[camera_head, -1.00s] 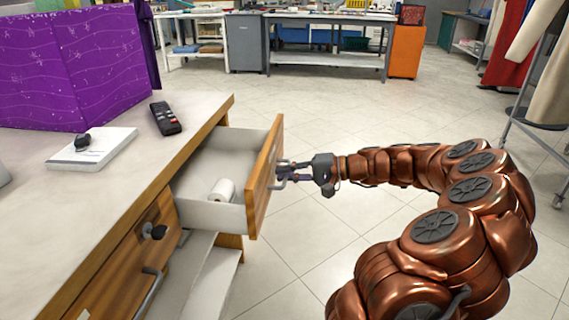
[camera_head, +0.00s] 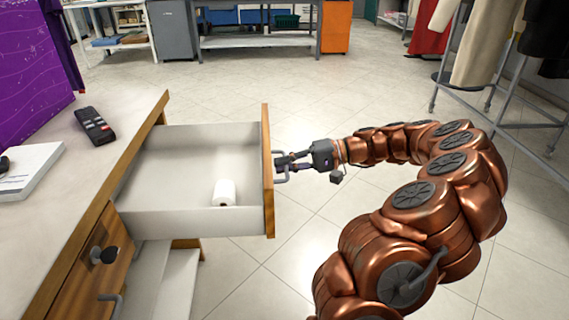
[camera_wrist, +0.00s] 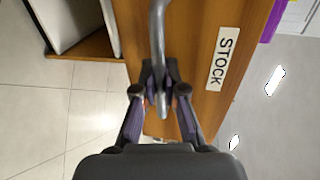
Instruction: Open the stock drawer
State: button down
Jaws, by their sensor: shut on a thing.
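The stock drawer (camera_head: 190,222) stands well out from the wooden counter (camera_head: 140,124), with its white inside in view. A white paper roll (camera_head: 224,192) lies in it near the front. Its wooden front (camera_head: 268,172) carries a grey bar handle (camera_head: 281,166). In the wrist view the drawer front (camera_wrist: 195,60) shows a "STOCK" label (camera_wrist: 224,58) beside the handle (camera_wrist: 157,40). My gripper (camera_head: 288,163) is at the handle from outside; in the wrist view its fingers (camera_wrist: 160,100) are on both sides of the bar, shut on it.
A second drawer front with a lock (camera_head: 103,254) and handle is nearer on the counter. A black remote (camera_head: 95,125), a white device (camera_head: 30,170) and a purple box (camera_head: 30,75) are on top. A clothes rack (camera_head: 480,100) stands at the right. The tiled floor beyond the drawer is clear.

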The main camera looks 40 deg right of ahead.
jog(key=shift+d, duration=0.1)
jog(key=c, duration=1.2)
grip_release()
jog(key=shift+v, duration=6)
